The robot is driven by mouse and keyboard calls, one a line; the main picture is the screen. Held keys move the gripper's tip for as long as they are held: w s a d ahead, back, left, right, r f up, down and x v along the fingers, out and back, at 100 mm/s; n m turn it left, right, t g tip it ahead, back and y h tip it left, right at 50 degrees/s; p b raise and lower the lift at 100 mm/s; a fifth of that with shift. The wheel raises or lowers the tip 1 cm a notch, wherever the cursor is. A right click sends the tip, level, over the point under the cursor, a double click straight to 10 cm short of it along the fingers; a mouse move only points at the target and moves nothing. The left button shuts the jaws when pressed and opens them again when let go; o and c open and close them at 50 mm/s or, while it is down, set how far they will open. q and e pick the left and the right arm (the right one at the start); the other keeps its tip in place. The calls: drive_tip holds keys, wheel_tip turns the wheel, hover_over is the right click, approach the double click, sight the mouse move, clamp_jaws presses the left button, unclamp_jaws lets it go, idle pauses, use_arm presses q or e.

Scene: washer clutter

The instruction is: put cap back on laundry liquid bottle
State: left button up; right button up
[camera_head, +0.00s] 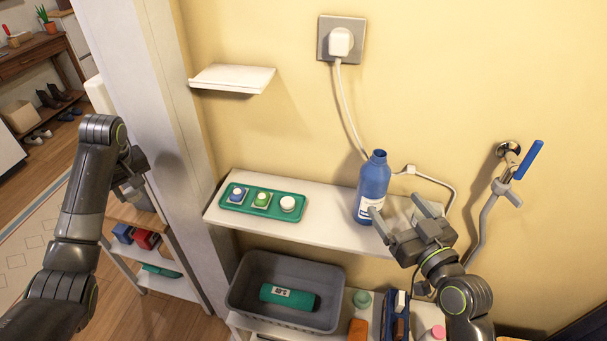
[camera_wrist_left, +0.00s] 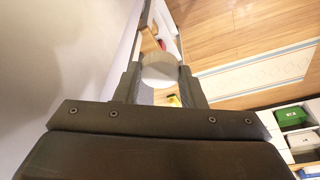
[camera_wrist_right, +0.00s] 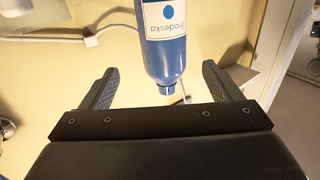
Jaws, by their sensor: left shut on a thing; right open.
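A blue laundry liquid bottle (camera_head: 374,184) stands upright and uncapped on the white shelf (camera_head: 320,228). It also shows in the right wrist view (camera_wrist_right: 164,48), with a white label. My right gripper (camera_head: 400,207) is open in front of the bottle. In its wrist view (camera_wrist_right: 160,88) the bottle lies between the two spread fingers, with no visible contact. My left gripper (camera_wrist_left: 160,78) is shut on a pale round cap-like thing (camera_wrist_left: 159,70), far left of the bottle. In the head view that held thing is mostly hidden.
A green tray (camera_head: 232,205) on the shelf holds blue, green and white round-topped items. Below stands a grey basket (camera_head: 243,300) with a green container (camera_head: 289,297). A small wall shelf (camera_head: 232,78), a plugged cable (camera_head: 345,105) and a wall pipe (camera_head: 485,220) are nearby.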

sight(384, 190)
use_arm(q)
drive_tip(key=shift+s+d+r, duration=0.2)
drive_tip(key=shift+s+r, duration=0.2)
drive_tip(key=shift+s, duration=0.2)
drive_tip(key=shift+r, duration=0.1)
wheel_tip(384, 190, up, 2)
drive_tip(key=shift+w+a+r+p, duration=0.1)
drive_tip(key=shift+w+p, duration=0.05)
drive_tip(key=shift+p, duration=1.1)
use_arm(e)
drive_tip(key=x, duration=0.5)
drive_tip(key=shift+w+a+r, duration=0.15)
drive_tip(key=shift+w+r, duration=0.05)
drive_tip(key=shift+w, duration=0.1)
drive_tip(key=shift+w+f, duration=0.1)
drive_tip(key=shift+w, duration=0.1)
use_arm(q)
drive_tip(key=shift+r, duration=0.2)
use_arm(e)
drive_tip(key=shift+w+a, duration=0.15)
drive_tip(key=shift+w, duration=0.05)
use_arm(q)
drive_tip(key=shift+r+p, duration=0.8)
drive_tip(key=shift+p, duration=0.3)
use_arm(e)
drive_tip(key=x, duration=0.4)
drive_tip(key=shift+s+a+f, duration=0.15)
drive_tip(key=shift+a, duration=0.05)
drive_tip(key=shift+w+f, duration=0.1)
drive_tip(key=shift+w, duration=0.3)
